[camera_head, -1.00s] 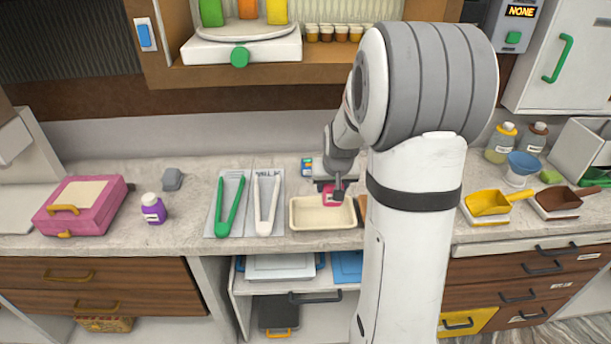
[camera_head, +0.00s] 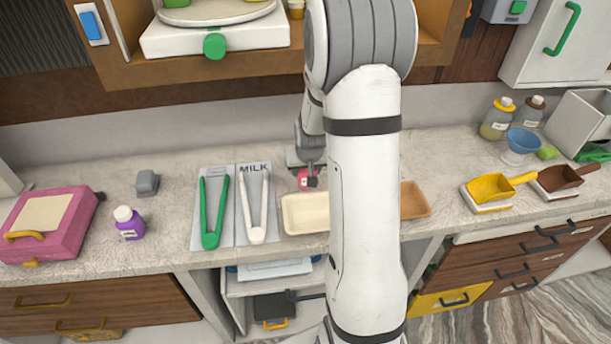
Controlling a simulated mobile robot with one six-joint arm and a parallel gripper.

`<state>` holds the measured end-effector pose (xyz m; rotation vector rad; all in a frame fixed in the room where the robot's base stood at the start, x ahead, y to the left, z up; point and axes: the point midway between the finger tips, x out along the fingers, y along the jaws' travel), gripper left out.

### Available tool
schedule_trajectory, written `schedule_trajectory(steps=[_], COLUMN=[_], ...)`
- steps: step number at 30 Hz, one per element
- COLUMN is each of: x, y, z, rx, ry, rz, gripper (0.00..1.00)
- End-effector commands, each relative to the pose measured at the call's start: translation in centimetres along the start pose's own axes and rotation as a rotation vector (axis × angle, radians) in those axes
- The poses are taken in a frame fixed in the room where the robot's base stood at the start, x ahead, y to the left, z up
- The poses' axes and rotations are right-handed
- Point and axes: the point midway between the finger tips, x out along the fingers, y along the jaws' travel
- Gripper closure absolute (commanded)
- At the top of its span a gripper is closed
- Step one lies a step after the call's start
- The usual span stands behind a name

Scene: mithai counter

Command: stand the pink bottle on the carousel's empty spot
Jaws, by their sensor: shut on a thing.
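The pink bottle (camera_head: 304,183) is in my gripper (camera_head: 312,182), above and behind the cream tray; only part of the bottle shows past the fingers. My gripper is shut on it. The carousel (camera_head: 215,14) is a round pale turntable on a white base with a green knob, in the wooden shelf at the top left. The frame's top edge cuts off most of what stands on it, so its empty spot cannot be made out. My arm covers the area to the right of the gripper.
The cream tray (camera_head: 304,228) and a brown tray (camera_head: 414,200) lie on the counter. Green tongs (camera_head: 213,212) and white tongs (camera_head: 256,208) lie on mats to the left. A purple bottle (camera_head: 129,226) and pink case (camera_head: 47,222) stand farther left. Yellow scoop (camera_head: 492,187) is right.

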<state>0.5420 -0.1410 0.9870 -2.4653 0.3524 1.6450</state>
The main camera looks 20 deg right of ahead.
Motion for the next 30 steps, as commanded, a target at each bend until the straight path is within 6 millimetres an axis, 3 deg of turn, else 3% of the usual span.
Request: schedule_trajectory(steps=[7,20,21,28,30], x=[2.9,3.5,3.4,3.4,3.4], y=[-0.1,-0.1,-0.1,-0.1,-0.1], z=[1.2,1.5,1.4,1.4,1.4], rx=[-0.001,-0.002,-0.002,-0.002,-0.002], ry=[-0.003,0.000,-0.001,-0.001,-0.001], rz=[0.000,-0.001,-0.001,-0.001,-0.001], gripper=[0.79,0.79,0.48,0.29,0.29])
